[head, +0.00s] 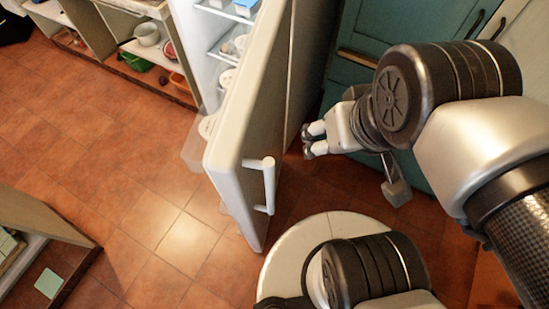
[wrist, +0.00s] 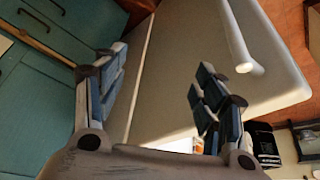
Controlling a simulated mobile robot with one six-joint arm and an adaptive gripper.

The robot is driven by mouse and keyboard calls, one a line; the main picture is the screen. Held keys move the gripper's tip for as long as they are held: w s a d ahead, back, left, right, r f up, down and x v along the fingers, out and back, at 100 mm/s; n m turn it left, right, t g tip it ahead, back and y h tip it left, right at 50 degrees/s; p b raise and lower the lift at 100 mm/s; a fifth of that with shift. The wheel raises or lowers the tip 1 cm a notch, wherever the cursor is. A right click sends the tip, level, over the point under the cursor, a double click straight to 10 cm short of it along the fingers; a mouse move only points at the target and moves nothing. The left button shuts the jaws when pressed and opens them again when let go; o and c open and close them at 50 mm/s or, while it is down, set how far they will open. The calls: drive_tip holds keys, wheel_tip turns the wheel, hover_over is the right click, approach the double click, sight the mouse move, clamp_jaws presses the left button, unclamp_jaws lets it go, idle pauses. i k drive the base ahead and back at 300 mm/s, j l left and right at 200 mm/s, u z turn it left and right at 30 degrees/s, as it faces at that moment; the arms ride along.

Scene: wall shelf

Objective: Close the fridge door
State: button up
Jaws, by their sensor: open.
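The white fridge door (head: 245,125) stands open, swung out from the fridge interior (head: 222,50), where shelves with items show. Its white handle (head: 268,185) is on the outer face near the free edge. My gripper (head: 307,142) is on the outer side of the door, right of the handle and pointing toward the panel. In the wrist view my gripper (wrist: 155,82) has its two fingers apart with nothing between them. The door's outer face (wrist: 185,40) fills the middle there, with the handle (wrist: 236,38) at upper right. I cannot tell whether the fingertips touch the door.
Teal cabinets (head: 365,30) stand close behind my arm on the right. An open shelf unit (head: 130,35) with bowls and pots is at upper left. A low cabinet corner (head: 45,230) is at lower left. The tiled floor (head: 130,190) left of the door is clear.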

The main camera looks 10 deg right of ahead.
sight(242, 157)
drive_tip(key=u, duration=0.25)
drive_tip(key=k+l+z, duration=0.2)
drive_tip(key=k+l, duration=0.5)
drive_tip(key=j, duration=0.7)
drive_tip(key=i, duration=0.05)
